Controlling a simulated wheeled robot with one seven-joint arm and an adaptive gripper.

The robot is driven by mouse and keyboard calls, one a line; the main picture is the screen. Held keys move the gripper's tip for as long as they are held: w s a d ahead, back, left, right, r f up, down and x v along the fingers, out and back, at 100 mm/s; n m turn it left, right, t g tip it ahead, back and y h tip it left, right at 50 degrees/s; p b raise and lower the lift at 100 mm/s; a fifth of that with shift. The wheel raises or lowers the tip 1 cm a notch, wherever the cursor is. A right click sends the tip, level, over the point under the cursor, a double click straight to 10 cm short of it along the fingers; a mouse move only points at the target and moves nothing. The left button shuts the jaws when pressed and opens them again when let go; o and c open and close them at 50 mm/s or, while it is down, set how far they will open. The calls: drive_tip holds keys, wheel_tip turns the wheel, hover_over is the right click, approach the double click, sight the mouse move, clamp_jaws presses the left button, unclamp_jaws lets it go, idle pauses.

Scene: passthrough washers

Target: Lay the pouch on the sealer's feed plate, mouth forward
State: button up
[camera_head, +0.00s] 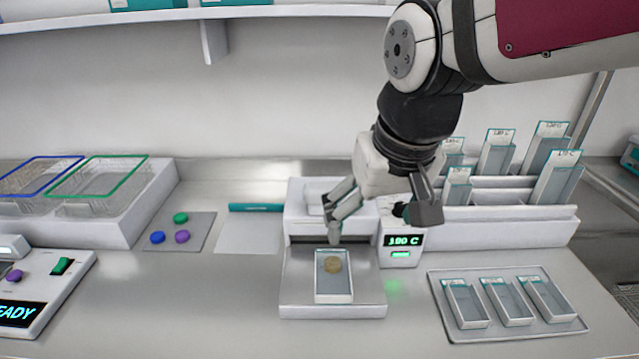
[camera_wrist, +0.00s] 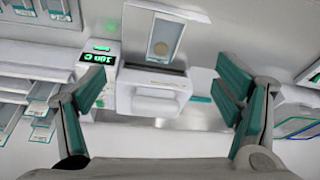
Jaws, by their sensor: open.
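The pouch (camera_head: 333,288) lies flat on the sealer's feed plate (camera_head: 296,297), with a tan round item (camera_head: 332,265) inside near its far end. Its far end points toward the slot of the sealer (camera_head: 301,211). It also shows in the wrist view (camera_wrist: 162,48). My gripper (camera_head: 340,215) is above the sealer, behind the pouch and apart from it. In the wrist view my gripper (camera_wrist: 165,88) has its fingers wide apart with nothing between them. The sealer's display (camera_head: 402,241) reads 180 C with a green light below.
A tray (camera_head: 436,292) with several pouches lies at the right. A rack (camera_head: 520,232) of upright pouches stands behind it. Wire baskets (camera_head: 100,186), a mat (camera_head: 207,219) with three coloured caps, and a READY device (camera_head: 40,290) are at the left. The counter left of the feed plate is clear.

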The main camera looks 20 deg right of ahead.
drive_tip(key=s+r+n+t, duration=0.1)
drive_tip(key=s, duration=0.5)
drive_tip(key=shift+s+r+t, duration=0.15)
drive_tip(key=shift+s+t, duration=0.15)
drive_tip(key=shift+s, duration=0.05)
idle(0.8)
